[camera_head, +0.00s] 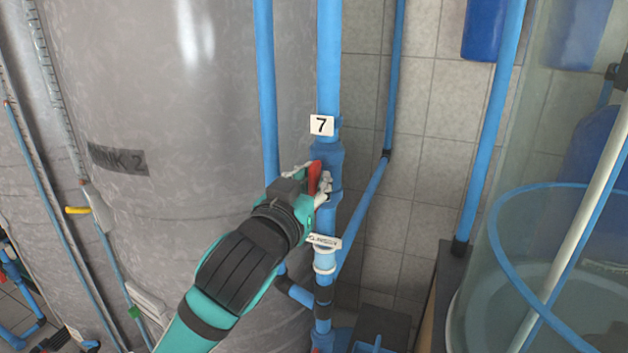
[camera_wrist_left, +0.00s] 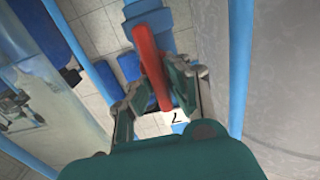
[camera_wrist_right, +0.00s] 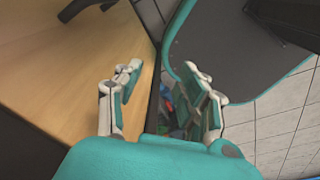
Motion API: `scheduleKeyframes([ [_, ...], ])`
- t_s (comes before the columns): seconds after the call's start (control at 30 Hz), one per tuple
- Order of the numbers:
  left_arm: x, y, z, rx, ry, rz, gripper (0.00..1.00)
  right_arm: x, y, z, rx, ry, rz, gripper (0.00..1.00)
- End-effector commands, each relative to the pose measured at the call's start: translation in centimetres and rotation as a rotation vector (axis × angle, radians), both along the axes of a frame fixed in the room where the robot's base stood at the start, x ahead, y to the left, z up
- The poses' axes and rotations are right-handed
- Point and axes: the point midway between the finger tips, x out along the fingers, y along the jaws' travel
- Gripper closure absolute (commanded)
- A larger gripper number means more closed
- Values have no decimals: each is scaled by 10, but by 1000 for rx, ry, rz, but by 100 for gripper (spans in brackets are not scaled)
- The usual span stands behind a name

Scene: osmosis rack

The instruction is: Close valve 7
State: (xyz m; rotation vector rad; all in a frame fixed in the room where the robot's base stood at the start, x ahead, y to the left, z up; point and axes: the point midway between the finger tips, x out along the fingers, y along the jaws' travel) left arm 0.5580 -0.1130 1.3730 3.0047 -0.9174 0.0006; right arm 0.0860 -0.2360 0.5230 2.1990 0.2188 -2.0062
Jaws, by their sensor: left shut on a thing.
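The red handle of valve 7 (camera_head: 315,178) sits on a vertical blue pipe (camera_head: 329,60), just below a white label "7" (camera_head: 321,125). My left gripper (camera_head: 320,184) reaches it from the lower left and is shut on the handle. In the left wrist view the red handle (camera_wrist_left: 146,52) runs between the two fingers, roughly along the pipe, with the "7" label (camera_wrist_left: 177,117) beyond it. The fingers partly hide the handle and valve body in the head view. My right gripper (camera_wrist_right: 162,95) is open and empty, away from the valve; it shows only in the right wrist view.
A large grey tank (camera_head: 190,120) stands close behind the pipe on the left. Another blue pipe (camera_head: 265,90) runs beside it. A clear tank (camera_head: 540,240) stands at the right. A wooden surface (camera_wrist_right: 60,75) is near my right gripper.

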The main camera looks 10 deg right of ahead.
Motion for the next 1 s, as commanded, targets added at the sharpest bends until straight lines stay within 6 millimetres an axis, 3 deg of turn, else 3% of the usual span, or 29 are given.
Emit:
scheduleKeyframes([
  [0.37, -1, -1, 1, 90, -58, -1, 100, 0, 0, 7, 0, 0, 1, 60],
  [1.0, -4, -6, -1, 568, -380, 0, 100, 0, 1, 34, 1, 0, 1, 60],
])
